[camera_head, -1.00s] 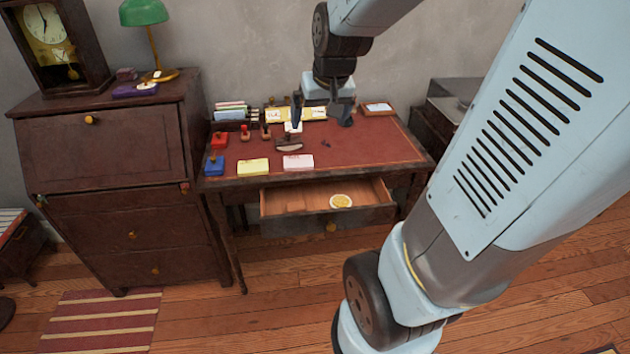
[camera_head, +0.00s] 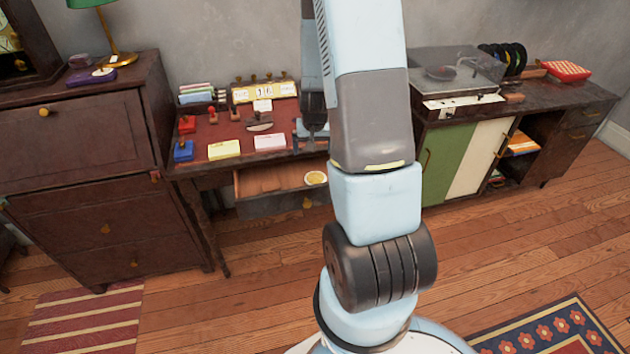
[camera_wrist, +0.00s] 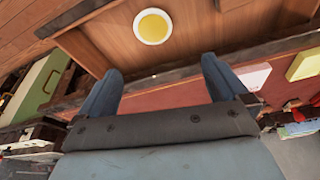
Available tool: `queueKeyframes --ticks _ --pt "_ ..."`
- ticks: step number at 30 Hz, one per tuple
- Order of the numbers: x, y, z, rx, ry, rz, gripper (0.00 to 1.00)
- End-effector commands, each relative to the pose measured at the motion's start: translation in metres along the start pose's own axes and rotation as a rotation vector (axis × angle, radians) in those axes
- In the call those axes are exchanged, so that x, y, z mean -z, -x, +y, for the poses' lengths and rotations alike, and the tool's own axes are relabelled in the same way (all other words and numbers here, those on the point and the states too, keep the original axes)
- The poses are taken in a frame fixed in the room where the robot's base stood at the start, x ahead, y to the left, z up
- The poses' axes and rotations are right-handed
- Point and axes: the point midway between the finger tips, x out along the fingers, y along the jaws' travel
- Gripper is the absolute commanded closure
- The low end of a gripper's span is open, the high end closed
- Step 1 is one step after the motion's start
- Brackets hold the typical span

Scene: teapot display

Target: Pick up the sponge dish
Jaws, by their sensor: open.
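The sponge dish, a small round white dish with a yellow sponge inside, sits in the open desk drawer at its right part in the head view (camera_head: 316,178). In the wrist view the dish (camera_wrist: 153,26) lies at the top, beyond my fingertips and apart from them. My gripper (camera_wrist: 160,66) is open and empty, with its two blue-grey fingers spread over the desk's front edge. In the head view my arm hides most of the gripper and the right part of the desk.
The open drawer (camera_head: 270,203) juts from the desk. The red desktop (camera_head: 235,130) holds a yellow pad (camera_head: 224,149), a pink pad (camera_head: 270,142) and several stamps. A dark cabinet (camera_head: 85,135) stands left; a sideboard (camera_head: 540,115) with a record player stands right.

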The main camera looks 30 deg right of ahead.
Motion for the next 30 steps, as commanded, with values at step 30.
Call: queueKeyframes --ticks 30 --pt "-0.004 -0.107 0.012 -0.017 -0.019 -0.008 0.00"
